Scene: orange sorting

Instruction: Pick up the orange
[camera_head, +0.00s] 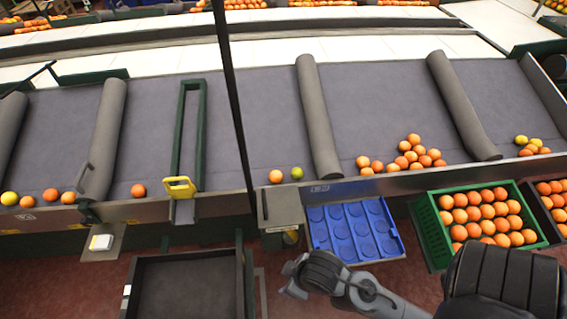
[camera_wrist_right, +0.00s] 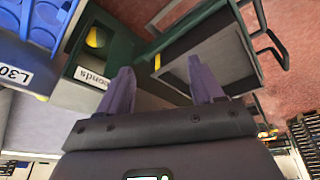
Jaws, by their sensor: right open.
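A single orange (camera_head: 276,176) lies on the grey sorting belt near its front edge, with a green fruit (camera_head: 297,173) just to its right. Another orange (camera_head: 138,190) lies alone further left on the belt. A loose pile of oranges (camera_head: 405,158) is on the belt to the right. My right gripper (camera_head: 290,279) is in front of the belt, below the blue tray in the picture and apart from the fruit. In the right wrist view its two fingers (camera_wrist_right: 162,88) are spread with nothing between them. My left gripper is not in view.
An empty blue tray (camera_head: 342,211) with round recesses stands at the belt's front. A green crate (camera_head: 429,226) full of oranges is to its right. A dark, empty bin (camera_head: 248,285) is at the lower left. Grey rollers (camera_head: 318,115) divide the belt, and a dark post (camera_head: 232,90) crosses the view.

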